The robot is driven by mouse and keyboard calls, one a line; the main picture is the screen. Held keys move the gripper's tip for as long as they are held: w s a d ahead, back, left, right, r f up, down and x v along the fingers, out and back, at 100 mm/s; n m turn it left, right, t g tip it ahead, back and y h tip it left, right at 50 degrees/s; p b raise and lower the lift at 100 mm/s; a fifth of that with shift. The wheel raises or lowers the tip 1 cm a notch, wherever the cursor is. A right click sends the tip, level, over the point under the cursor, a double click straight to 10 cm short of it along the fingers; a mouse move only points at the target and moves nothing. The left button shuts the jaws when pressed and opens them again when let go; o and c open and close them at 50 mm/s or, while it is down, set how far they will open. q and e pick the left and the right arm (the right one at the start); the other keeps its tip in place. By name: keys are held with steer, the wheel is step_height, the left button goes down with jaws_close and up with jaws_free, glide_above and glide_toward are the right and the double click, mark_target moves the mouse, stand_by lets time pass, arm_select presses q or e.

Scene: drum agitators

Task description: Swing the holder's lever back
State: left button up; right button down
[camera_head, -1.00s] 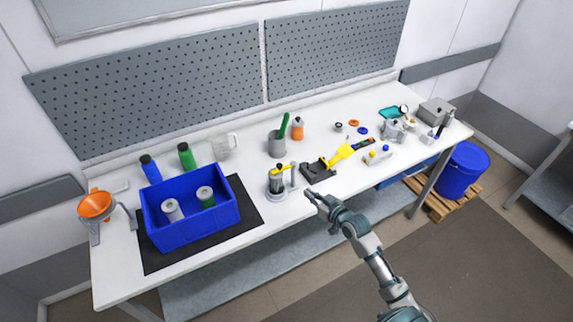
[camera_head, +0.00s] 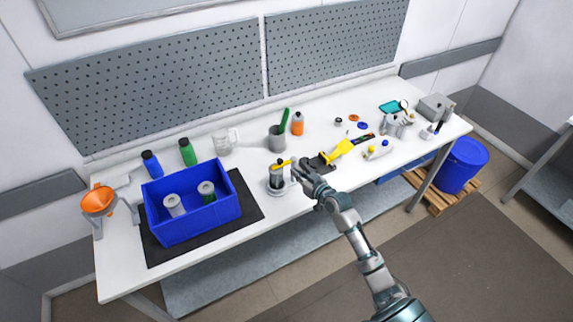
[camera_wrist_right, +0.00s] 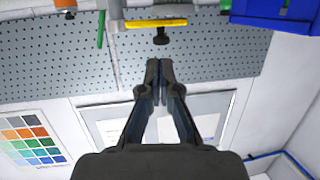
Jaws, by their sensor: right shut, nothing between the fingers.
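The holder (camera_head: 276,182) is a small round grey stand near the front edge of the table, with a dark cylinder upright in it. Its yellow lever (camera_head: 281,164) lies across the top and points to the right. My right gripper (camera_head: 298,167) is just right of the holder, near the lever's end. In the right wrist view the yellow lever (camera_wrist_right: 152,24) and a black knob (camera_wrist_right: 161,38) lie beyond my shut, empty fingertips (camera_wrist_right: 159,66), with a small gap seen. Whether anything touches is unclear from the head view. My left gripper is not in view.
A blue crate (camera_head: 205,218) with two canisters stands left of the holder. A grey cup (camera_head: 277,139) with a green-handled tool and an orange bottle (camera_head: 297,124) stand behind it. A black and yellow tool (camera_head: 341,149) lies to the right, partly behind my arm.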

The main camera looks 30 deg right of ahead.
mark_target(282, 163)
steer(key=x, duration=0.6)
steer(key=shift+w+p, duration=0.15)
steer(key=shift+p, duration=0.2)
steer(key=shift+f, duration=0.1)
